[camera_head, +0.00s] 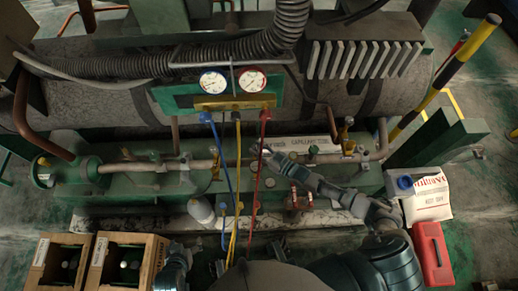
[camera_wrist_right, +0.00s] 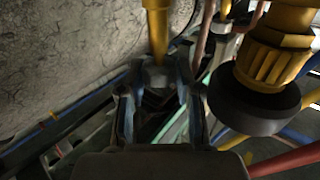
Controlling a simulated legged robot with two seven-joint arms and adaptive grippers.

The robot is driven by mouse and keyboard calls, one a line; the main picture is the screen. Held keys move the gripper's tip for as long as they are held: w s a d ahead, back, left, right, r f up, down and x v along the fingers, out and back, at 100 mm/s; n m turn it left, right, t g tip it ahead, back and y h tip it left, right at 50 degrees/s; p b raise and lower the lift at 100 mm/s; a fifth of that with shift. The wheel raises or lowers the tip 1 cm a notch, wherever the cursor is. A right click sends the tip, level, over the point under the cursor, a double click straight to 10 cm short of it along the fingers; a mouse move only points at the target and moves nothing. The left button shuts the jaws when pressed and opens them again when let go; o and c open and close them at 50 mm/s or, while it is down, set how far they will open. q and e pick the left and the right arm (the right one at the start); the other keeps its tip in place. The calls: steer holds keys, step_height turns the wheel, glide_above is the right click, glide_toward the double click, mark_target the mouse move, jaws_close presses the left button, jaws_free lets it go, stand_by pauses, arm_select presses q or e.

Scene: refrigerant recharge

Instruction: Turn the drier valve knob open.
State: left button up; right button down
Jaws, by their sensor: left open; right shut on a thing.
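My right gripper (camera_head: 266,152) reaches from the lower right to the pipe line below the gauges. In the right wrist view its fingers (camera_wrist_right: 157,93) are closed around a small dark knob (camera_wrist_right: 156,76) at the end of a brass stem (camera_wrist_right: 156,32). This looks like the drier valve knob; the fingers partly hide it, and how far it is turned cannot be told. In the head view the gripper covers the knob. My left gripper (camera_head: 176,252) is low at the bottom edge, away from the pipes, open, with its fingers hard to make out.
A gauge manifold (camera_head: 235,102) hangs above, with blue (camera_head: 222,180), yellow (camera_head: 237,170) and red (camera_head: 262,165) hoses running down beside my right gripper. A large brass fitting with a black ring (camera_wrist_right: 255,105) stands close right. Wooden crates (camera_head: 98,262) and a red case (camera_head: 432,253) flank me.

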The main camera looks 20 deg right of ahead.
mark_target(258, 148)
steer(key=shift+d+r, duration=0.1)
steer(key=c, duration=1.1)
jaws_free()
steer(key=shift+o, duration=0.2)
step_height(258, 148, up, 10)
steer(key=shift+w+f, duration=0.1)
steer(key=shift+f, duration=0.05)
